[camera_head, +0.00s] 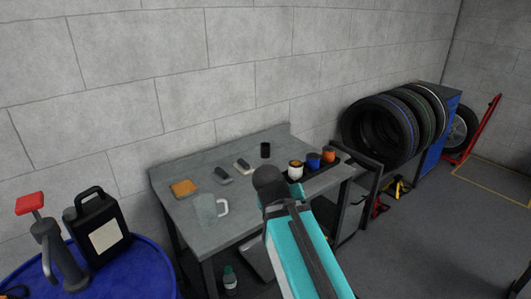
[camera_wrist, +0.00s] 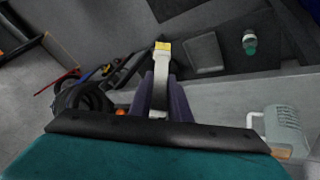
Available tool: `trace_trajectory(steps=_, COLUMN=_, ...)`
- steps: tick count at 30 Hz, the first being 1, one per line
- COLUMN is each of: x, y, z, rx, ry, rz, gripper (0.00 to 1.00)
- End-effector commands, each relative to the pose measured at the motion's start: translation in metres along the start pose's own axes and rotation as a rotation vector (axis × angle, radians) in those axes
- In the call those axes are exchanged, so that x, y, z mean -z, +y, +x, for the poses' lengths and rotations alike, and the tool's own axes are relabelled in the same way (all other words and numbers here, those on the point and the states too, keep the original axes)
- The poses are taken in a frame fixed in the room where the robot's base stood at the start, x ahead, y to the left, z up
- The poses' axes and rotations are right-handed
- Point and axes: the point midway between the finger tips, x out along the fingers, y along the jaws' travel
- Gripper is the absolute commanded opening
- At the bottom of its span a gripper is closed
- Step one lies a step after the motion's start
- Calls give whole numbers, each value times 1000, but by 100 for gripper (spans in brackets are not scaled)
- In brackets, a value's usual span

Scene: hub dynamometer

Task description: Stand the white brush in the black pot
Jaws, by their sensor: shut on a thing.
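My gripper (camera_wrist: 163,88) is shut on a slim pale bar with a yellow end, which I take to be the white brush (camera_wrist: 160,72). Its yellow end points away from the palm, past the fingers. In the head view my arm hides the fingers and the brush. The black pot (camera_head: 265,150) is a small dark cylinder standing upright near the back edge of the grey table (camera_head: 240,205). It is beyond my wrist and apart from it. I cannot make out the pot in the wrist view.
A glassy mug (camera_head: 207,209), an orange block (camera_head: 184,188) and two small dark-and-pale blocks (camera_head: 243,166) lie on the table. White, blue (camera_head: 313,160) and orange (camera_head: 329,156) cups stand at its right end. A green-capped bottle (camera_head: 230,280) stands below. The wall is behind.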

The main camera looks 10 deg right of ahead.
Motion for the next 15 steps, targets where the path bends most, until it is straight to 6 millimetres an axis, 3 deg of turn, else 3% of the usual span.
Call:
trace_trajectory(steps=8, x=2, y=0, z=-1, rx=0, ry=1, rz=1, gripper=0)
trace_trajectory(steps=15, x=22, y=7, z=-20, rx=-1, ry=3, rz=3, gripper=0)
